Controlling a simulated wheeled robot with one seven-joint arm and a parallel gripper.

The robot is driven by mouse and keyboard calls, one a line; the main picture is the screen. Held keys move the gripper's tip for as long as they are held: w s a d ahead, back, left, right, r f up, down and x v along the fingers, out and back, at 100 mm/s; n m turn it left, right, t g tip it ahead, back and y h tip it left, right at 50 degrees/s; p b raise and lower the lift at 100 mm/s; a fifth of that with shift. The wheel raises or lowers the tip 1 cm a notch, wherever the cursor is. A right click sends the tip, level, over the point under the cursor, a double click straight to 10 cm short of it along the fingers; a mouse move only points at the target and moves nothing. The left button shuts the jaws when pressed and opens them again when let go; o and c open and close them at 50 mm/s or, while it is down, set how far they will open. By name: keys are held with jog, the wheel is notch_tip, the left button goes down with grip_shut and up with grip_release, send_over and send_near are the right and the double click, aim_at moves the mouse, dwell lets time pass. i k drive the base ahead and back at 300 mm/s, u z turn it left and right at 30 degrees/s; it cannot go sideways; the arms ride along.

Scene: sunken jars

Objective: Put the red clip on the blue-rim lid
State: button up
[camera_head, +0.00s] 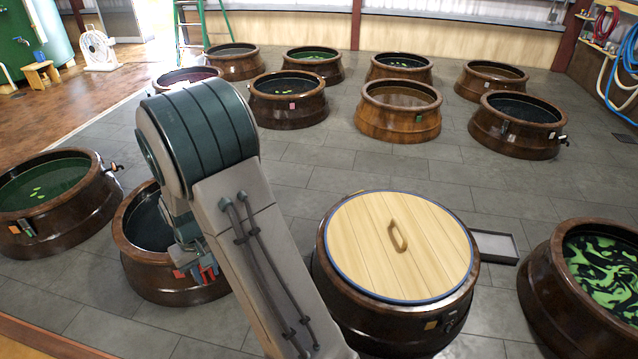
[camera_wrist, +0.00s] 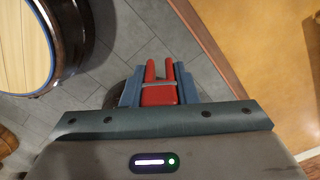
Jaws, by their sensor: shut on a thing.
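The blue-rim lid (camera_head: 365,248) is pale slatted wood with a loop handle and a thin blue edge. It lies flat on a brown jar (camera_head: 400,318) at front centre; part of it shows at the left of the wrist view (camera_wrist: 22,50). My gripper (camera_wrist: 158,82) is shut on the red clip (camera_wrist: 158,95), whose two prongs point away from my wrist. In the head view my gripper (camera_head: 205,272) hangs in front of an open dark-filled jar, left of the lid and apart from it. The top of the lid is bare except for its handle.
Open jar (camera_head: 155,275) stands behind my gripper, with a small red tag on its side. A green-filled jar (camera_head: 58,235) is at left, a swirled green-black one (camera_head: 570,318) at right. A shallow grey tray (camera_head: 495,246) lies by the lidded jar. Grey floor between jars is clear.

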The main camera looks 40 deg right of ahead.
aim_at(356, 230)
jog(key=i, duration=2.1)
jog(key=z, duration=2.9)
jog(key=i, duration=0.5)
jog(key=z, duration=0.05)
